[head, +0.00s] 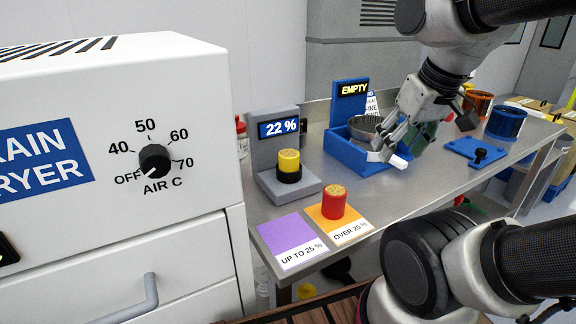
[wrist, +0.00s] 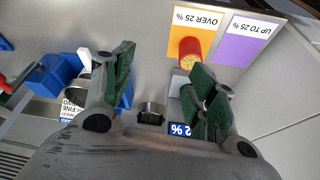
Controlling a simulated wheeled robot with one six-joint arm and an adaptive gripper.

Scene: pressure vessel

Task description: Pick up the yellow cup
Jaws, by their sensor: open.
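The yellow cup (head: 289,161) stands upright in the black socket of the grey meter (head: 262,172), whose display reads 22 %. Its top looks filled with grain. In the wrist view I cannot make out the yellow cup; the right finger covers part of the meter there. My gripper (head: 408,143) is to the right of the cup, above the bench by the blue scale, apart from the cup. In the wrist view my gripper (wrist: 165,85) has its green-padded fingers spread, with nothing held between them.
A red cup (head: 334,202) stands on the orange "OVER 25 %" card (head: 352,232). The purple "UP TO 25 %" card (head: 291,240) is bare. A blue scale (head: 345,142) with a metal bowl (head: 366,127) reads EMPTY. The white grain dryer (head: 120,170) stands at left.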

